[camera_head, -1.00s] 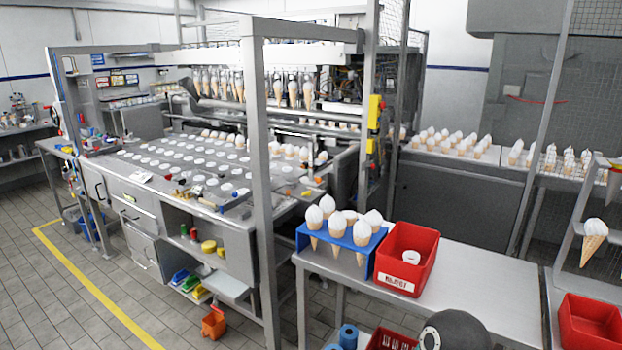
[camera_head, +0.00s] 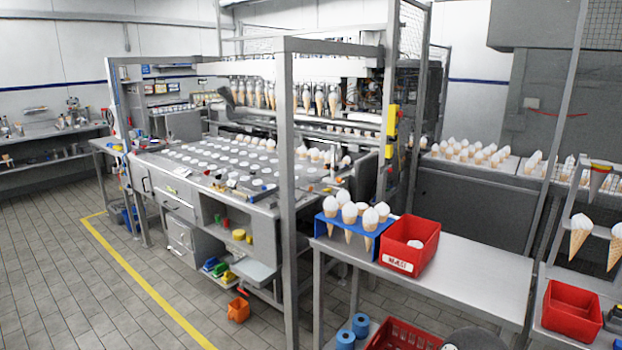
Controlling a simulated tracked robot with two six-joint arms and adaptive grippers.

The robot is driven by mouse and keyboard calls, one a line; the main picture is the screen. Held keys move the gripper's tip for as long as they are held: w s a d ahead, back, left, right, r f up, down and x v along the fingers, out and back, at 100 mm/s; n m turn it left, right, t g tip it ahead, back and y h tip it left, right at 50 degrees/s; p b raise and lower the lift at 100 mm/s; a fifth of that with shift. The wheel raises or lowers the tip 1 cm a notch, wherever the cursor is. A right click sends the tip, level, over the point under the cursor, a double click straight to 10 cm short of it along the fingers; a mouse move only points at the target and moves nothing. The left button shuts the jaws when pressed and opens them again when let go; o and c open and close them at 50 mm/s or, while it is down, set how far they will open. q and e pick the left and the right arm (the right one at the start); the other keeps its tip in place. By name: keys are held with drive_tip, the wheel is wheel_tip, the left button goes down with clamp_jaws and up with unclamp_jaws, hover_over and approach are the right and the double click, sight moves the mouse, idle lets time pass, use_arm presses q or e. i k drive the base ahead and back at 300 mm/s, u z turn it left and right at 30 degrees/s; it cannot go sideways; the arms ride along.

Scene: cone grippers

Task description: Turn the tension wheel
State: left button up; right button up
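I cannot pick out a tension wheel with certainty in the head view. The cone machine (camera_head: 287,165) stands at centre left behind a grey metal frame. Its flat deck (camera_head: 185,165) carries rows of white discs and several small coloured parts, too small to make out. A row of cones hangs under its upper beam. Neither of my grippers shows. A dark rounded shape at the bottom edge, right of centre, is mostly cut off, and I cannot tell what it is.
A steel table (camera_head: 470,280) at right front bears a blue cone holder (camera_head: 365,243) and a red bin (camera_head: 425,262). A red crate (camera_head: 385,338) and blue rolls (camera_head: 360,325) sit below it. An orange container (camera_head: 238,310) is on the floor. The tiled floor at left is clear around a yellow line (camera_head: 140,280).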

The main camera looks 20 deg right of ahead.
sight(315, 180)
drive_tip(key=u, duration=0.4)
drive_tip(key=i, duration=1.65)
drive_tip(key=z, duration=0.55)
